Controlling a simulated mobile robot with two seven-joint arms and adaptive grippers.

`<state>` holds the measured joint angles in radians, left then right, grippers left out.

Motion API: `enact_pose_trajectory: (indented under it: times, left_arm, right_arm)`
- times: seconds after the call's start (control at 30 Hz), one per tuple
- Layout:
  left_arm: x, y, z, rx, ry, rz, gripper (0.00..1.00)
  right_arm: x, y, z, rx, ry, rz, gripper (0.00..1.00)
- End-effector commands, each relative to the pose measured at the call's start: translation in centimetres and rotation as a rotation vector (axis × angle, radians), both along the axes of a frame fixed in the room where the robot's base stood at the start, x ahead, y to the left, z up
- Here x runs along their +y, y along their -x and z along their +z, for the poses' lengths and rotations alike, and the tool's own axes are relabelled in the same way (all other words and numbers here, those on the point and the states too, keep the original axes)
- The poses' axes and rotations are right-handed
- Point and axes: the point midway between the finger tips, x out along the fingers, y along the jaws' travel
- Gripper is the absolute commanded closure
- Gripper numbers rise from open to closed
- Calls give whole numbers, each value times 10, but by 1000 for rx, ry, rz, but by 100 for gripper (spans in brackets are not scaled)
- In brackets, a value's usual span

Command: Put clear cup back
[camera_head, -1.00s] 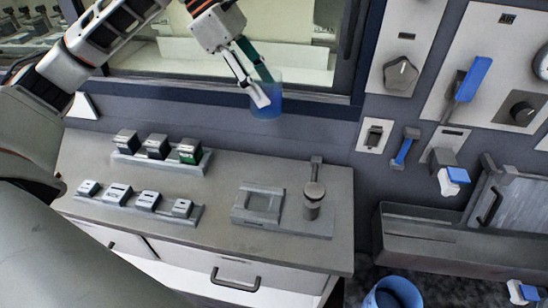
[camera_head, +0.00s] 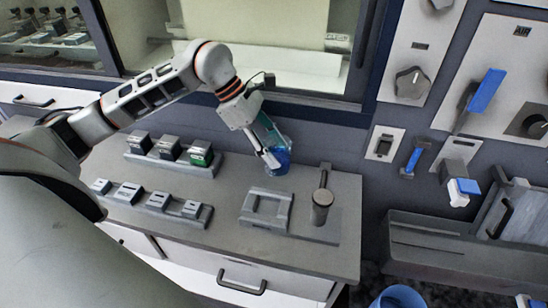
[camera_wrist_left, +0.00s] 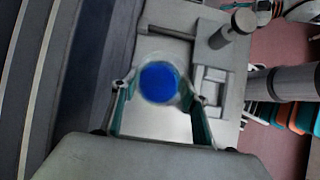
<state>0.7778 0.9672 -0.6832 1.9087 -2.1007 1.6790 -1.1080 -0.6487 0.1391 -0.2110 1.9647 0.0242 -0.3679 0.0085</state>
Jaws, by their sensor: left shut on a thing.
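The clear cup (camera_head: 279,160) has blue in it and is held by my left gripper (camera_head: 268,150) over the back of the grey counter (camera_head: 230,185), behind the square grey fixture. In the left wrist view the cup (camera_wrist_left: 160,84) sits between the two fingers of my left gripper (camera_wrist_left: 160,95), which is shut on it. I cannot tell whether the cup's base touches the counter. My right gripper is not in view.
The square grey fixture (camera_head: 267,207) and a round-headed press (camera_head: 321,206) stand at the counter's right. Racks of small blocks (camera_head: 168,150) stand at left. A blue bin (camera_head: 398,297) is on the floor. The counter around the cup is clear.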

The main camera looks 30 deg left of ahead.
Motion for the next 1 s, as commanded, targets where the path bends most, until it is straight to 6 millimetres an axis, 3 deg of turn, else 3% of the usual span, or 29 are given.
enact_pose_trajectory:
  times: [0.3,0.67,0.7,1.0]
  left_arm:
    - [0,0,-34,0,1,1,86]
    - [0,0,-39,-1,0,1,86]
    - [0,0,-39,1,0,1,48]
    - [0,0,-38,1,0,1,48]
  right_arm:
    - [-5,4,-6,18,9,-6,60]
    - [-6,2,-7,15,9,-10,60]
    - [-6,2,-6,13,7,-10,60]
    - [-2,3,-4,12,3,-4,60]
